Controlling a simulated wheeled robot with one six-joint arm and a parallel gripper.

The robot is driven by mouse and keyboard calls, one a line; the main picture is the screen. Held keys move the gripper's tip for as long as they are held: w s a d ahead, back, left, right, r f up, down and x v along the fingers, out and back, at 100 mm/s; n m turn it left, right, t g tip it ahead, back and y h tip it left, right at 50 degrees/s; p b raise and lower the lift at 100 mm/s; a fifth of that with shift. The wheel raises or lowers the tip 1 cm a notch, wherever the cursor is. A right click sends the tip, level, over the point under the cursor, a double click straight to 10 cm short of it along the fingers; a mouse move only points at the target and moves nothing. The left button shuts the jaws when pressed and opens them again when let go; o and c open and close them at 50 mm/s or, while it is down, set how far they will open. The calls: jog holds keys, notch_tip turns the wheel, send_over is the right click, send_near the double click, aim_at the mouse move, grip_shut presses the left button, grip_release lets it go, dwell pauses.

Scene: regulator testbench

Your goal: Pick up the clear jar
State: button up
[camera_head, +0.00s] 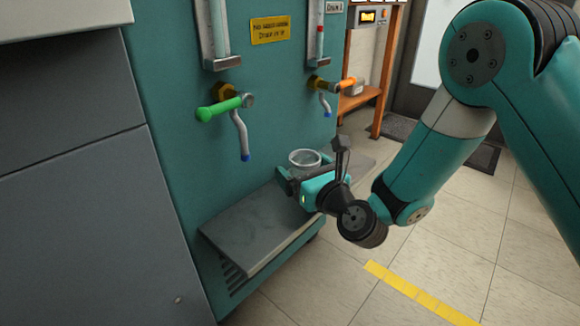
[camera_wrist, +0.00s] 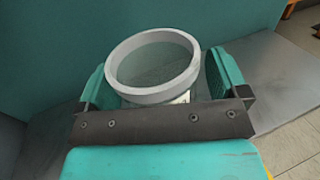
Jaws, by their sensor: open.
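The clear jar (camera_head: 304,159) stands on the grey shelf of the teal bench in the head view. In the wrist view its pale round rim and see-through body (camera_wrist: 153,66) are in the middle, with a label partly visible low on its side. My gripper (camera_head: 302,176) is at shelf height with its jaws around the jar. In the wrist view the gripper (camera_wrist: 158,85) is open, one finger on each side of the jar. The jar's base is hidden.
The grey shelf (camera_head: 250,232) is bare left of the jar. Above it hang a green-handled valve (camera_head: 222,108) with a blue-tipped spout and an orange-handled valve (camera_head: 330,85). An orange rack (camera_head: 379,75) stands behind. The tiled floor has a yellow stripe (camera_head: 420,293).

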jog(key=shift+w, duration=0.1)
jog(key=c, duration=1)
notch_tip(320, 180, up, 20)
jog(key=p, duration=2)
